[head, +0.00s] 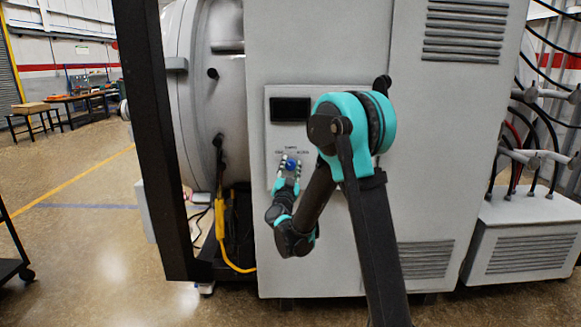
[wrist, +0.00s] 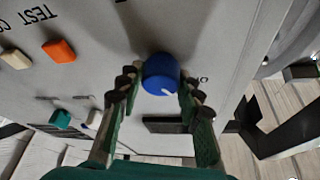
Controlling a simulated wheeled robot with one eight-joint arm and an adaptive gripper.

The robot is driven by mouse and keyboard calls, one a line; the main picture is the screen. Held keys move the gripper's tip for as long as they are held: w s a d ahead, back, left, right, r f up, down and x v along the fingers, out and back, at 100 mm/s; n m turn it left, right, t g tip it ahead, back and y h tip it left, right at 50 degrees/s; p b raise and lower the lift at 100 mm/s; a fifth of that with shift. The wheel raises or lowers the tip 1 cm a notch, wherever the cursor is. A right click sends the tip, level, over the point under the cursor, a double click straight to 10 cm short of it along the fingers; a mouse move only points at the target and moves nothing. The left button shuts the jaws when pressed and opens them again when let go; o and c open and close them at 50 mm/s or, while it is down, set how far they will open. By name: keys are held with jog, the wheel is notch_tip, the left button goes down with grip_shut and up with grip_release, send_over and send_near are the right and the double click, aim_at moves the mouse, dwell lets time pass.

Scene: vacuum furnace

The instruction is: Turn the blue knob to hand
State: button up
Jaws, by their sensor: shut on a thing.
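The blue knob (head: 291,165) sits on the control panel of the grey cabinet, partly hidden by my gripper (head: 290,172) in the head view. In the wrist view the blue knob (wrist: 161,74) is between the tips of my gripper (wrist: 160,92), with a finger on each side. A white pointer mark shows on the knob's face, toward the lower right in that view. My gripper is shut on the knob. The lettering around the knob is too small or too hidden to read surely.
A dark display (head: 291,109) is above the knob on the panel. An orange button (wrist: 60,51) and a teal button (wrist: 60,119) are beside it in the wrist view. A round furnace vessel (head: 203,90) and a yellow cable (head: 221,225) are to the left. Open floor lies left.

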jog(key=m+g+h, duration=0.1)
jog(key=m, duration=0.2)
jog(key=m+h, duration=0.1)
jog(key=m, duration=0.1)
jog(key=m+g+h, duration=0.1)
jog(key=m, duration=0.2)
jog(key=shift+m+g, duration=0.3)
jog(key=shift+d+f, duration=0.1)
jog(key=o, duration=1.2)
jog(key=shift+c, duration=0.2)
jog(key=shift+s, duration=0.15)
jog(key=v, duration=1.1)
jog(key=shift+s+a, duration=0.25)
jog(key=shift+s, duration=0.1)
